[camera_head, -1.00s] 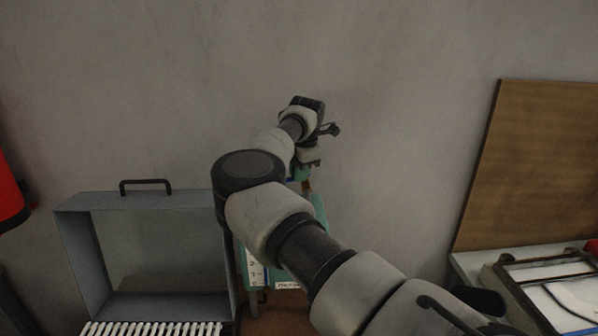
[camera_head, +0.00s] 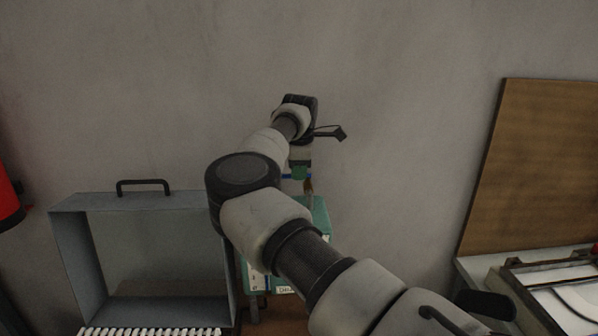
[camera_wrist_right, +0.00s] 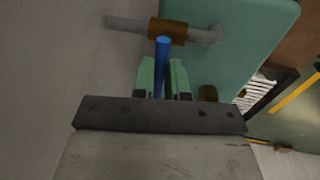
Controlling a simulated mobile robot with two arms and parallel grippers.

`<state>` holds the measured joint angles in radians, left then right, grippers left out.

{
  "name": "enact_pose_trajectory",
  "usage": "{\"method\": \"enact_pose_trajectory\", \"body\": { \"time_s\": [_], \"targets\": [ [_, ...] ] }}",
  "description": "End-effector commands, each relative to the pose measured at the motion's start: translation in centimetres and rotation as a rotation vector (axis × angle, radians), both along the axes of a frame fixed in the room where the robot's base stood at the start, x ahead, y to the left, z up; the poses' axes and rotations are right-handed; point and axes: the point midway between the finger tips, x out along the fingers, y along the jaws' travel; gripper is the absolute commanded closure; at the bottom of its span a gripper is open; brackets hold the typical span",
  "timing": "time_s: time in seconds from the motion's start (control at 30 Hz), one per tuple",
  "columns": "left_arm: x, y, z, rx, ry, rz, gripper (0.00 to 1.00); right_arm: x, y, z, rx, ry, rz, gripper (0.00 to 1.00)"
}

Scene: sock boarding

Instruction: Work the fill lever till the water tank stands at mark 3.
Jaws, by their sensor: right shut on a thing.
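The teal water tank (camera_head: 318,212) stands against the wall, partly hidden behind my right arm. A white gauge strip (camera_head: 256,281) is on its front; its level and marks are too small to read. The fill lever has a blue handle (camera_wrist_right: 162,50), which meets a brown collar on a grey pipe in the right wrist view. My right gripper (camera_wrist_right: 163,78) has its green fingers shut on this handle. In the head view the right gripper (camera_head: 299,172) points down above the tank, with a little blue beside it. My left gripper is out of view.
A grey open-fronted box (camera_head: 70,245) with a black top handle stands left of the tank, with a white slatted rack (camera_head: 150,331) below it. A brown board (camera_head: 530,165) leans at the right behind a framed tray (camera_head: 510,266). A red object (camera_head: 8,203) is at the left edge.

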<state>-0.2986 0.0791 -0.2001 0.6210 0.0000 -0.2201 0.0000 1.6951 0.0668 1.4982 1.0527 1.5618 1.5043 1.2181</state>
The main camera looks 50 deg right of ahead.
Motion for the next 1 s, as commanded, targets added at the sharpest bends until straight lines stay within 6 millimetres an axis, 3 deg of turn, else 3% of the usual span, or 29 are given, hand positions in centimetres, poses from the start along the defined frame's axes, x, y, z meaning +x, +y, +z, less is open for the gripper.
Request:
{"method": "enact_pose_trajectory", "body": {
  "time_s": [0.1,0.13,0.3,0.67,1.0],
  "targets": [
    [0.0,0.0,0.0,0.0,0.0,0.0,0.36,0.0,-0.1,0.1,-0.002,-0.001,-0.004,1.0],
    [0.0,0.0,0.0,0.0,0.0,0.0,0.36,0.0,-0.1,0.1,-0.002,-0.001,-0.004,0.85],
    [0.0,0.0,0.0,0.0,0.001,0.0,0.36,0.0,-0.1,0.1,-0.001,-0.002,-0.002,0.61],
    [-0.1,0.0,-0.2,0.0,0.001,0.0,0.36,-0.1,0.0,0.6,-0.001,-0.003,0.0,0.61],
    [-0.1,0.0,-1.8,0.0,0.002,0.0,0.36,-0.9,0.9,6.7,-0.002,-0.005,0.0,0.61]
  ]
}}
